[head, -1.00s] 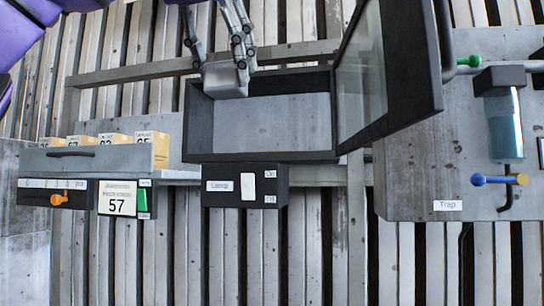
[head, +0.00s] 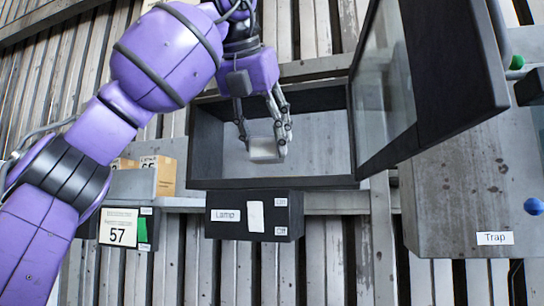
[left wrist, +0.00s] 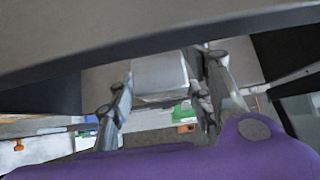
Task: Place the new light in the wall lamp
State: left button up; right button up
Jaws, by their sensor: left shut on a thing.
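The wall lamp is a black open box (head: 204,150) on the slatted wall in the head view. Its glazed door (head: 455,70) is swung open to the right. The new light is a small pale grey block (head: 264,153). My left gripper (head: 264,138) is shut on it, with a finger on either side. In the head view the block overlaps the left-middle of the box opening; how deep it sits I cannot tell. The left wrist view shows the light (left wrist: 160,77) between the fingers, with a dark edge across the top. My right gripper is not in view.
Below the lamp is a black box labelled Lamp (head: 226,215) with a white switch. A "57" card (head: 117,228) and tan boxes (head: 160,172) are at left, partly behind my left arm. A grey panel labelled Trap (head: 493,238) stands at right.

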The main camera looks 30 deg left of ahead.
aim_at(271, 152)
pick_arm(q)
jog(key=x, duration=0.5)
jog(key=shift+w+a+r, duration=0.15)
jog(key=shift+w+r, duration=0.15)
jog(key=shift+w, duration=0.05)
jog(key=shift+s+r, duration=0.1)
jog(key=shift+s, duration=0.05)
jog(key=o, duration=1.3)
jog(key=shift+s+r, duration=0.15)
jog(key=v, duration=1.1)
jog(key=shift+s+r, duration=0.2)
